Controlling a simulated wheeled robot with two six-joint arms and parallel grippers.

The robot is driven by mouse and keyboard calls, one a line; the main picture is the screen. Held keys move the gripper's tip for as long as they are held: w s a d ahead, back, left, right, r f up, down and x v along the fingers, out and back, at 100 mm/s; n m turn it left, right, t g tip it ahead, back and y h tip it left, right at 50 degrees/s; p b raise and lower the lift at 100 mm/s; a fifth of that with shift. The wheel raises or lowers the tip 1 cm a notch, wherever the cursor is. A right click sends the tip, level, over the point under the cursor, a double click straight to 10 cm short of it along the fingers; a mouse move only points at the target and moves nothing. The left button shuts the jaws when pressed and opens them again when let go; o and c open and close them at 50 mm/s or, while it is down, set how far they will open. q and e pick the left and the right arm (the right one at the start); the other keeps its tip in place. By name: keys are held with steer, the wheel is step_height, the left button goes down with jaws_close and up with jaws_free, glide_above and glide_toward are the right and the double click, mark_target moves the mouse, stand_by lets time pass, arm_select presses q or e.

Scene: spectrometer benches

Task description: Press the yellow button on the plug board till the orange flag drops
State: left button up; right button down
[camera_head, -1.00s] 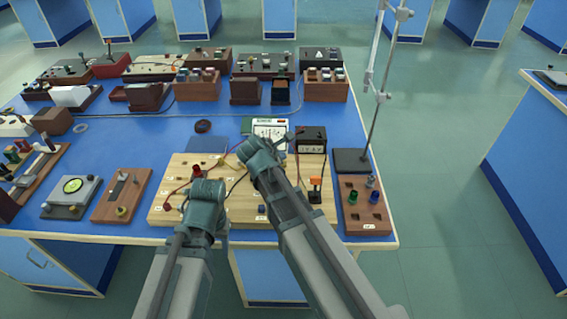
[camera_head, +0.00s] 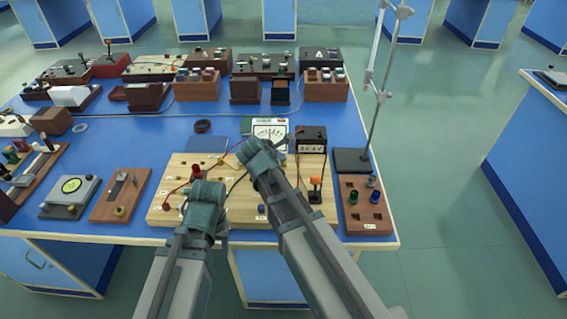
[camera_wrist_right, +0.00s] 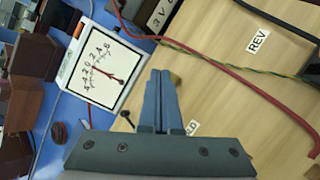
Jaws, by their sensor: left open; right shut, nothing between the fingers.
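The light wooden plug board (camera_head: 240,208) lies at the front of the blue bench. Its orange flag (camera_head: 316,181) stands raised at the right end. In the right wrist view, a small yellow button (camera_wrist_right: 176,78) shows beside my right fingertips, partly hidden behind them; I cannot tell whether they touch it. My right gripper (camera_wrist_right: 160,76) is shut and empty, pointing at the board (camera_wrist_right: 222,75). In the head view, the right arm's end (camera_head: 258,156) hides its own fingers. My left gripper (camera_head: 205,196) is open over the left part of the board, its fingers mostly hidden.
A white-faced meter (camera_head: 270,132) and a dark box (camera_head: 311,139) stand behind the board. Red and dark wires cross the board. A rod stand (camera_head: 352,161) and a brown socket block (camera_head: 364,205) are to the right. More apparatus fills the left and back.

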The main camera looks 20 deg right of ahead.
steer(key=shift+f+b, duration=0.45)
stand_by(0.4)
steer(key=shift+r, duration=0.1)
steer(key=shift+r+p, duration=0.8)
steer(key=shift+p, duration=0.1)
step_height(320, 180, up, 5)
steer(key=p, duration=0.5)
stand_by(0.5)
